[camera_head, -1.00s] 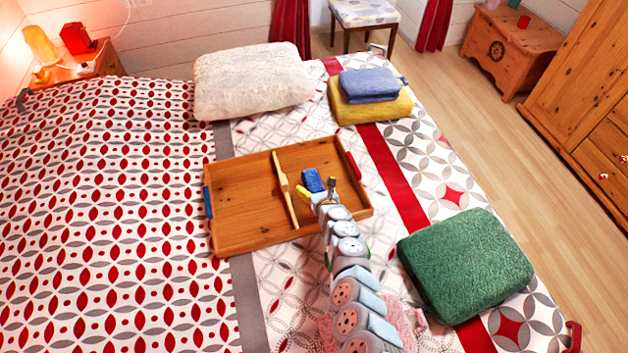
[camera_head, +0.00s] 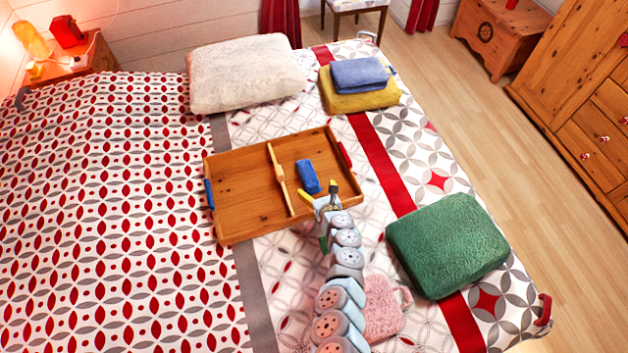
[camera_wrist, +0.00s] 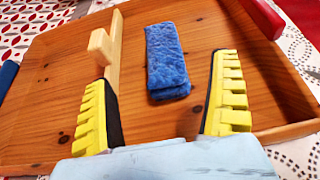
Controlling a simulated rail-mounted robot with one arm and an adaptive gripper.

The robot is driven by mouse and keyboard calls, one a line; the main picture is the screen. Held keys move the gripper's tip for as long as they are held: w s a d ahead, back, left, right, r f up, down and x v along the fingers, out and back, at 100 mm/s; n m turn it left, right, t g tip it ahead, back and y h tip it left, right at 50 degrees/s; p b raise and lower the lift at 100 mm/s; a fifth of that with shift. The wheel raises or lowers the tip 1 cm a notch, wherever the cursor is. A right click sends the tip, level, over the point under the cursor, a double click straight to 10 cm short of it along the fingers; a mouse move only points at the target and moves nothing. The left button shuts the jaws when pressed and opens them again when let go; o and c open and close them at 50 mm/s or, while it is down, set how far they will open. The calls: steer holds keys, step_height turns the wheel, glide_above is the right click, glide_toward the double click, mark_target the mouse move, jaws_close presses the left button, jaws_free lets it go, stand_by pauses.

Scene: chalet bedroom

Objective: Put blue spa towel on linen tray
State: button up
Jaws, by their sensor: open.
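A small folded blue towel (camera_head: 308,177) lies in the right compartment of the wooden linen tray (camera_head: 240,228), to the right of the divider. In the wrist view the blue towel (camera_wrist: 167,62) appears to rest on the tray floor. My gripper (camera_head: 322,194) is open and empty at the tray's near right part, just on the near side of the towel. In the wrist view its yellow fingers stand wide apart, with clear space between them and the towel. Another folded blue towel (camera_head: 360,73) lies on a yellow cushion (camera_head: 358,102) at the far end of the bed.
The tray's wooden divider (camera_head: 280,180) stands near the left finger. The tray has a blue left handle (camera_head: 209,194) and a red right handle (camera_head: 345,155). A green cushion (camera_head: 447,245) lies to the right, a pink fluffy item (camera_head: 383,308) beside my arm. A white pillow (camera_head: 247,73) lies beyond the tray.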

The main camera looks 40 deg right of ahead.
steer(key=shift+p+v, duration=0.4)
steer(key=shift+v, duration=0.5)
